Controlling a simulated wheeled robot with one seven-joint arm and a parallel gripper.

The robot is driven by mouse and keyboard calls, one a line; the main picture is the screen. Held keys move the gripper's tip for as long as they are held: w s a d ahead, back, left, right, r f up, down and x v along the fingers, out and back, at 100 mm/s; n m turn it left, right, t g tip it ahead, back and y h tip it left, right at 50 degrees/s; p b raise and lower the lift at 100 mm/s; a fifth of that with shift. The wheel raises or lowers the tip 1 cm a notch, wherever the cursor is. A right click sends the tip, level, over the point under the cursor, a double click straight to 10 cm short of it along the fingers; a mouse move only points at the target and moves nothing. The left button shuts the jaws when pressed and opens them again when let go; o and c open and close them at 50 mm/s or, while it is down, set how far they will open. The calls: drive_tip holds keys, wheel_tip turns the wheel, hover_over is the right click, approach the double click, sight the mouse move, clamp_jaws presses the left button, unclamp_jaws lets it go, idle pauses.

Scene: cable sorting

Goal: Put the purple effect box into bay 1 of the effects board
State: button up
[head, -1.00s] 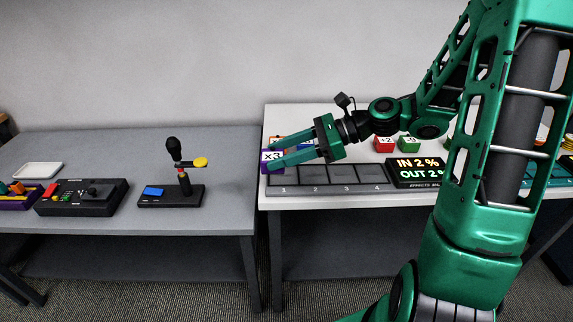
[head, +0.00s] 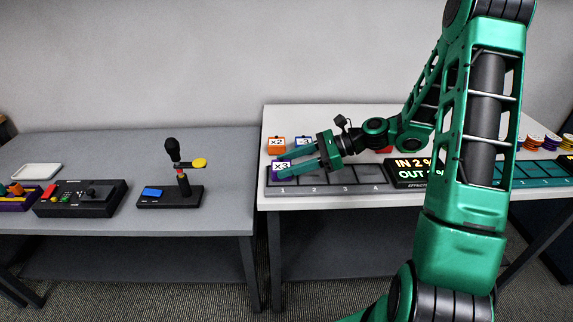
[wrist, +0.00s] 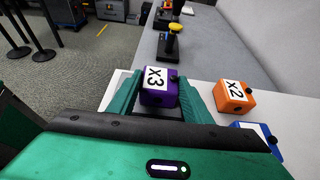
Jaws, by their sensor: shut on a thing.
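The purple effect box (head: 281,170), marked x3, is between the fingers of my gripper (head: 284,166), at the left end of the effects board (head: 330,189). The wrist view shows the purple box (wrist: 158,86) with a green finger on each side of it; my gripper (wrist: 160,92) is shut on it. In the head view the box is over or in bay 1 (head: 283,190), the leftmost numbered bay. I cannot tell whether it touches the bay floor. Bays 2, 3 and 4 look empty.
An orange x2 box (head: 275,146) and a blue box (head: 304,143) stand behind the board. A display (head: 415,170) reading IN and OUT is at the board's right. A grey table with a joystick stand (head: 172,185) lies to the left.

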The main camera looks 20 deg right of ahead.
drive_tip(key=o, duration=1.2)
drive_tip(key=shift+c, duration=0.2)
drive_tip(key=v, duration=1.2)
